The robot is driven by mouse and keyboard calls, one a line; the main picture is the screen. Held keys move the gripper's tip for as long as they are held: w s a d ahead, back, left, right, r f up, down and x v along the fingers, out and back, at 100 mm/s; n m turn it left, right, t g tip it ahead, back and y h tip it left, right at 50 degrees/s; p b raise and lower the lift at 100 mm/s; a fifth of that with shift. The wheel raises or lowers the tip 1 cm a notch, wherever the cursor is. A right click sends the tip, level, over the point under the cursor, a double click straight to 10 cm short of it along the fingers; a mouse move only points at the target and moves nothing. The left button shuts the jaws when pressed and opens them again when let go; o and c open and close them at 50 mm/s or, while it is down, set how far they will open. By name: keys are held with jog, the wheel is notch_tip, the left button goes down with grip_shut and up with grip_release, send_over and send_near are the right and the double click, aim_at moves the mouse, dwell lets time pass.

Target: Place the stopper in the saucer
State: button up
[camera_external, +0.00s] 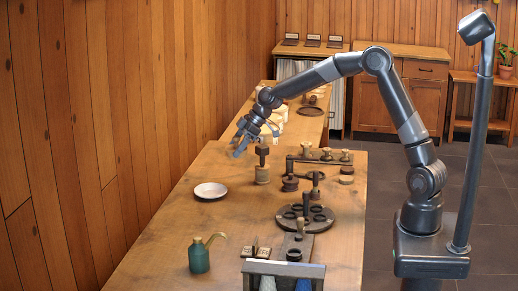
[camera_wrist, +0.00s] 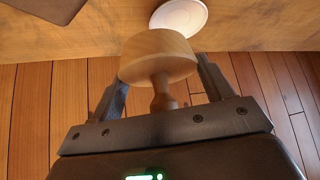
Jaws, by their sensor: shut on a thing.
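My gripper (camera_wrist: 161,88) is shut on a light wooden stopper (camera_wrist: 158,57) with a wide round head and a narrower turned stem. The stem lies between the fingers, toward the palm. In the external view my gripper (camera_external: 256,141) is raised above the table, and I cannot make out the stopper there. The white saucer (camera_external: 210,190) lies on the table, empty, below and to the left of my gripper.
A wooden pot with a dark block-topped piece (camera_external: 262,174) stands right of the saucer. A dark round tray (camera_external: 306,220), several spools (camera_external: 327,155) and a green spouted can (camera_external: 199,257) stand on the wooden table (camera_external: 150,250). The table around the saucer is clear.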

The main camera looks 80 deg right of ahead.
jog(key=shift+w+a+f, duration=0.85)
jog(key=shift+a+f, duration=0.4)
jog(key=shift+f, duration=0.35)
jog(key=shift+w+a+f, duration=0.8)
jog(key=shift+a+f, duration=0.5)
jog(key=shift+f, duration=0.25)
jog(key=shift+w+a+f, duration=0.85)
jog(key=shift+a+f, duration=0.4)
jog(key=shift+f, duration=0.35)
jog(key=shift+f, duration=0.55)
jog(key=o, duration=1.1)
